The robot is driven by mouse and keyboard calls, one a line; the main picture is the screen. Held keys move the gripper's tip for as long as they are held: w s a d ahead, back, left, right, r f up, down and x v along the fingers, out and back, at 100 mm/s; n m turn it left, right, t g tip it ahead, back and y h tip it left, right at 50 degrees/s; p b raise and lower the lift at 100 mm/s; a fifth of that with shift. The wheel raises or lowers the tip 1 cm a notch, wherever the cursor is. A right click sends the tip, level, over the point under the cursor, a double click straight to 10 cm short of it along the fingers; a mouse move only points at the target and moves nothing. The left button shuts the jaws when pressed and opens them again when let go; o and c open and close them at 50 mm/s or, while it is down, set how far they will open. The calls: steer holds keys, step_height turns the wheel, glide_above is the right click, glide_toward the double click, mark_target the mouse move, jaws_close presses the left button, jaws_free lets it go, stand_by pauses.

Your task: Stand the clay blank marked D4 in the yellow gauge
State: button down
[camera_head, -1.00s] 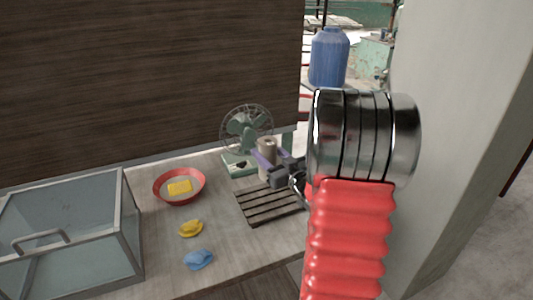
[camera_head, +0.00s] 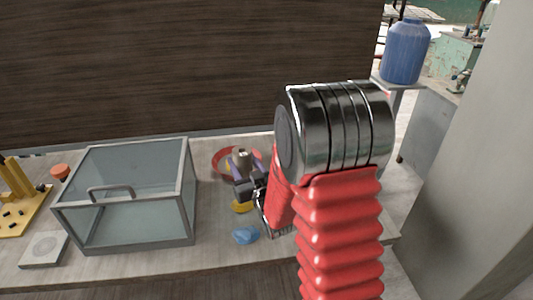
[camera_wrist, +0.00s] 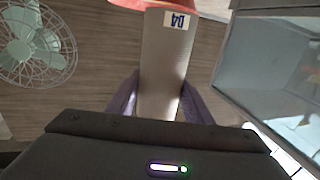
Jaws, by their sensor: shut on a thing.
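The clay blank marked D4 (camera_wrist: 165,65) is a pale grey-beige cylinder with a small white and blue label, upside down in the wrist view. My gripper (camera_wrist: 158,100) is shut on it, with a purple finger on each side. In the head view the blank (camera_head: 242,157) shows small in my gripper (camera_head: 243,172), in front of the red bowl; its lower part is hidden. The yellow gauge (camera_head: 18,200) stands at the far left of the table, cut by the picture edge, with an upright part and dark spots on its base. It is well apart from my gripper.
A glass case (camera_head: 130,195) with a grey frame and handle stands between my gripper and the gauge. A red bowl (camera_head: 219,163), yellow lump (camera_head: 241,207) and blue lump (camera_head: 246,236) are near my gripper. A pale slab (camera_head: 44,249) lies before the gauge. A fan (camera_wrist: 38,45) shows in the wrist view.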

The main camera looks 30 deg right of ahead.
steer(key=a+f, duration=0.2)
steer(key=a, duration=0.7)
steer(key=shift+s+a+f+y, duration=0.25)
steer(key=shift+s+f+y, duration=0.05)
steer(key=shift+s+f, duration=0.15)
steer(key=shift+s, duration=0.1)
